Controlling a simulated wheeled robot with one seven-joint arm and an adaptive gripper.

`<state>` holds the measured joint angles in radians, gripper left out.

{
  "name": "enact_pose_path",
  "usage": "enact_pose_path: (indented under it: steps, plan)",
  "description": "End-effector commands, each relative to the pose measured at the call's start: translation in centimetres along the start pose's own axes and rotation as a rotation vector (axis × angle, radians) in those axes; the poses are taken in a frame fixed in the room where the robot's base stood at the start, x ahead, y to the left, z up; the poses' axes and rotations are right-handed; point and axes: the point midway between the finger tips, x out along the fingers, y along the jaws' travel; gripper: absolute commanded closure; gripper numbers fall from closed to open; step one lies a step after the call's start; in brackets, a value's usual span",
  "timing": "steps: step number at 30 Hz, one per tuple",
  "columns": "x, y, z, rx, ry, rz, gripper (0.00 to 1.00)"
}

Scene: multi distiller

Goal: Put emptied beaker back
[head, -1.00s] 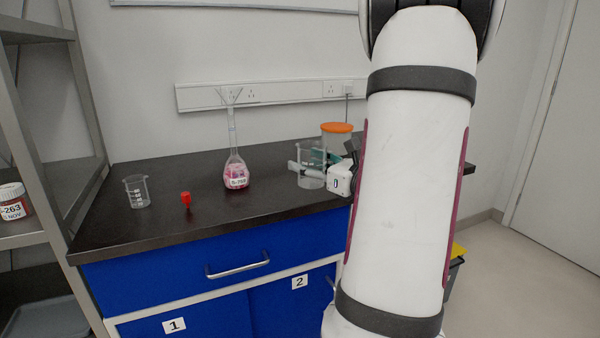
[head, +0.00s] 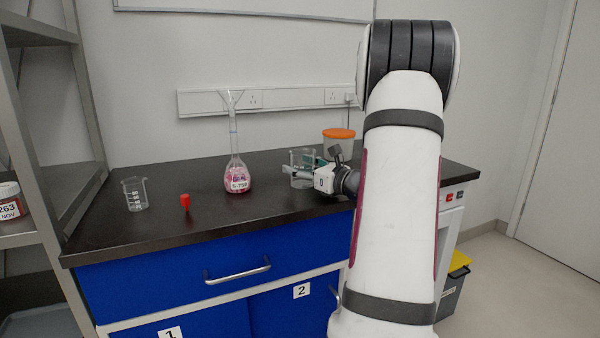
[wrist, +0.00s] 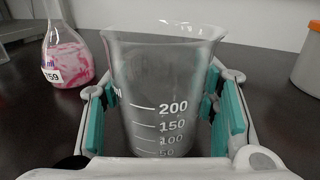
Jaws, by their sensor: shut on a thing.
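A clear glass beaker (wrist: 165,85) with white volume marks up to 200 stands between my gripper's teal pads in the wrist view. It looks empty and upright. In the head view the beaker (head: 302,160) is near the back right of the dark worktop, close to its surface; I cannot tell whether it touches. My gripper (head: 300,172) is shut on it from the right side; in the wrist view its fingers (wrist: 168,115) flank the glass. A second clear beaker (head: 135,194) stands at the left of the worktop.
A flask with pink contents (head: 237,178) and a funnel in its neck stands left of my gripper. A red stopper (head: 185,201) stands on the worktop (head: 240,212). An orange-lidded jar (head: 338,143) is just behind my gripper. The front middle of the worktop is clear.

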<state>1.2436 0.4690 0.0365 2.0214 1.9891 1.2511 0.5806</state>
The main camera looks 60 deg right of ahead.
Motion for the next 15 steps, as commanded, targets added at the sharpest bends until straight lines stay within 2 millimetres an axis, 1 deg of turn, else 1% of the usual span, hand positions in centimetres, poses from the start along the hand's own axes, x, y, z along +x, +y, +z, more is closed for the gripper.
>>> enact_pose_path:
  steps: [7,11,12,14,15]
  plan:
    - [-0.03,0.00,0.01,-0.002,-0.002,0.000,0.79]
    - [-0.02,0.01,-0.38,-0.001,-0.002,0.000,0.79]
    - [-0.02,0.02,-0.34,-0.001,-0.001,0.000,0.39]
    - [-0.03,0.02,-0.31,-0.001,-0.001,0.000,0.26]
    - [-0.03,0.02,-0.30,-0.001,-0.001,0.000,0.26]
